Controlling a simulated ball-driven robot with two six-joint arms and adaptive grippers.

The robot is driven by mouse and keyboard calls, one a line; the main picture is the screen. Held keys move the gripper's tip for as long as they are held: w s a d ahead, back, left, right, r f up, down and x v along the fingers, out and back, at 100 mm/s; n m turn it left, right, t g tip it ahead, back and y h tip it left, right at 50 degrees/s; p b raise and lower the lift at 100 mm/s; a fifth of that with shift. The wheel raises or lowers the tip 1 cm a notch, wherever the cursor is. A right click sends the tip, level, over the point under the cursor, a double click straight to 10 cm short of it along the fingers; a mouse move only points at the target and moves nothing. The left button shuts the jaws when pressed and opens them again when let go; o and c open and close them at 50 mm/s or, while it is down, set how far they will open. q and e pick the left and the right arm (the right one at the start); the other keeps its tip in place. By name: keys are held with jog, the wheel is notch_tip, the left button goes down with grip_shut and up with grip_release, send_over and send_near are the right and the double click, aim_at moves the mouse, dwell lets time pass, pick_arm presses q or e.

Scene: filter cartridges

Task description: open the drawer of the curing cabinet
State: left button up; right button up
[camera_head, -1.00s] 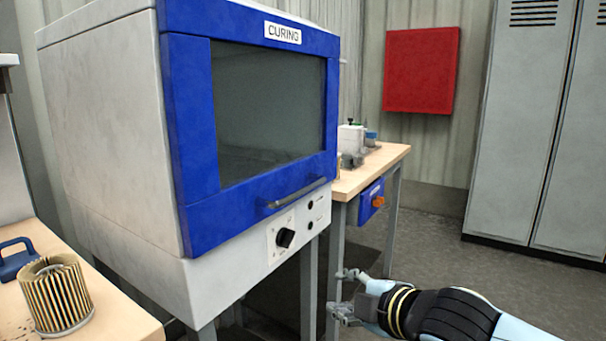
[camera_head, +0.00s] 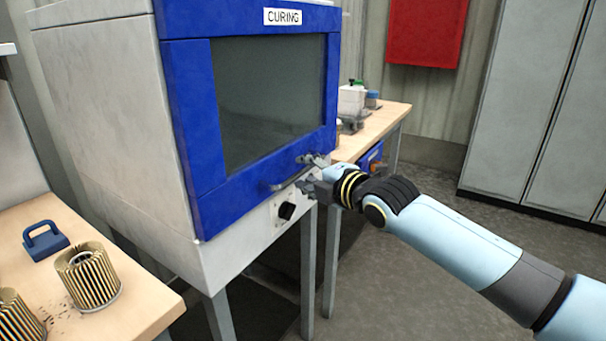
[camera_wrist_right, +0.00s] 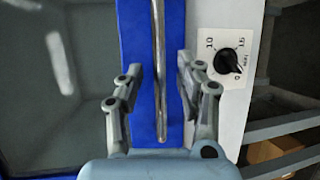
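The curing cabinet (camera_head: 110,130) is a white box with a blue framed front (camera_head: 190,120), a dark window and a "CURING" label. The front looks closed against the body. A grey bar handle (camera_head: 285,182) runs along the lower edge of the blue front. My right gripper (camera_head: 306,172) is at the right end of this handle. In the right wrist view the bar handle (camera_wrist_right: 158,40) runs between the two spread fingers, with a gap on each side. My right gripper (camera_wrist_right: 160,75) is open there. My left gripper is out of view.
A black dial (camera_head: 287,210) sits on the white panel below the handle. A bench (camera_head: 375,125) with small items stands behind to the right. Pleated filters (camera_head: 88,277) and a blue-handled object (camera_head: 45,241) are on the left bench (camera_head: 130,310). Open floor lies at the right.

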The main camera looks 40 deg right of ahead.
jog(key=shift+w+f, duration=0.15)
jog(key=shift+w, duration=0.75)
grip_shut()
